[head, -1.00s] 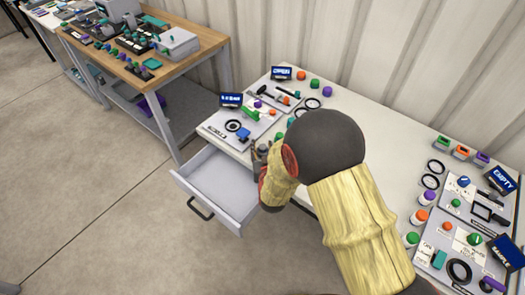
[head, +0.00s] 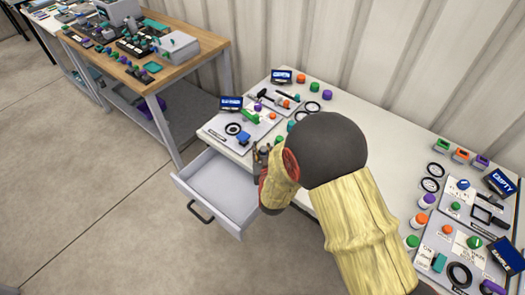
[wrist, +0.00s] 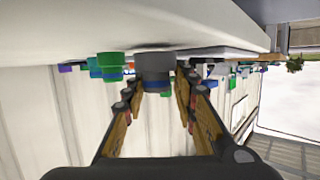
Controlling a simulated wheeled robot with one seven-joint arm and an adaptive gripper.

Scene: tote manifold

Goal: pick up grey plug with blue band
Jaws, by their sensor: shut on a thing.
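The grey plug with a blue band (wrist: 155,68) is between the fingertips of my gripper (wrist: 156,92) in the wrist view, which shows the table upside down. The gripper is shut on it, with a finger on each side. The plug's wide grey end is by the white table top. In the head view my gripper (head: 262,158) is at the table's front edge, above the back of the open drawer. My arm hides part of the table there, and I cannot make out the plug clearly in that view.
The open drawer (head: 212,215) is empty. Boards with small parts lie at the table's left and right ends. A wooden-topped bench (head: 205,42) stands to the left.

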